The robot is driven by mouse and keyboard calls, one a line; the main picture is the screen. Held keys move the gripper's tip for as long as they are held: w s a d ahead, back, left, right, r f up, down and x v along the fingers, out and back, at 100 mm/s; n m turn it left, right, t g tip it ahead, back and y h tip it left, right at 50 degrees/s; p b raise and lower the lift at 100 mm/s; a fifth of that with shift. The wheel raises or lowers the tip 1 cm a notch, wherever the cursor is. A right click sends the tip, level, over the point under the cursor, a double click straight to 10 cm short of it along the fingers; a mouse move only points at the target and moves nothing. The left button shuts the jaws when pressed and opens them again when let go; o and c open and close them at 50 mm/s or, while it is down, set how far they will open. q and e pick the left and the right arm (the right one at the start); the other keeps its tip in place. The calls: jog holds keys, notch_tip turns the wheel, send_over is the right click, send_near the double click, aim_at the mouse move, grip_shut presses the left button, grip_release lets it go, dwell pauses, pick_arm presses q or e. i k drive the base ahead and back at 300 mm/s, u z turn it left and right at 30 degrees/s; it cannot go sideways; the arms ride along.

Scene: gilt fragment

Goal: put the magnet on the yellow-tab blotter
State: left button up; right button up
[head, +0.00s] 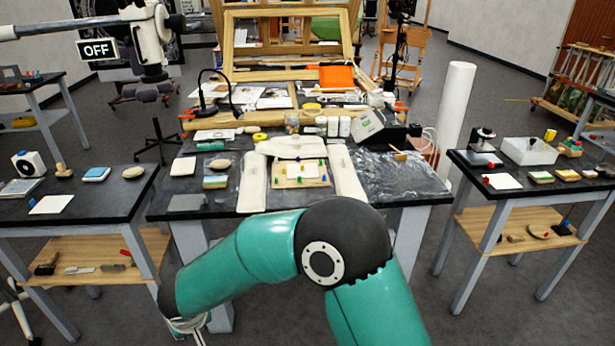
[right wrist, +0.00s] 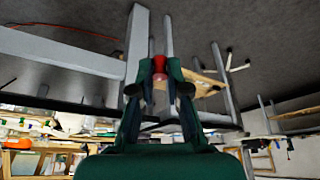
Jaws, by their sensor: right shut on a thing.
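My right gripper (right wrist: 159,78) is shut on a small red piece, which looks like the magnet (right wrist: 159,64), in the right wrist view. The fingers hide part of it. In the head view my right arm bends left and down past the front of the middle table; the held piece is not visible there. A white sheet (head: 51,205) lies on the left table, and a white sheet (head: 505,181) with a red spot at its left edge lies on the right table. I cannot make out a yellow tab on either. My left gripper is not in view.
The middle table (head: 400,181) holds white padded strips around a small board (head: 301,175), and its back is cluttered. The left table (head: 100,205) has small items, with bare room at its front. A white tray (head: 530,151) stands on the right table.

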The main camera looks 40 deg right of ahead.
aim_at(310, 174)
jog(key=z, duration=0.65)
jog(key=i, duration=1)
jog(key=z, duration=0.05)
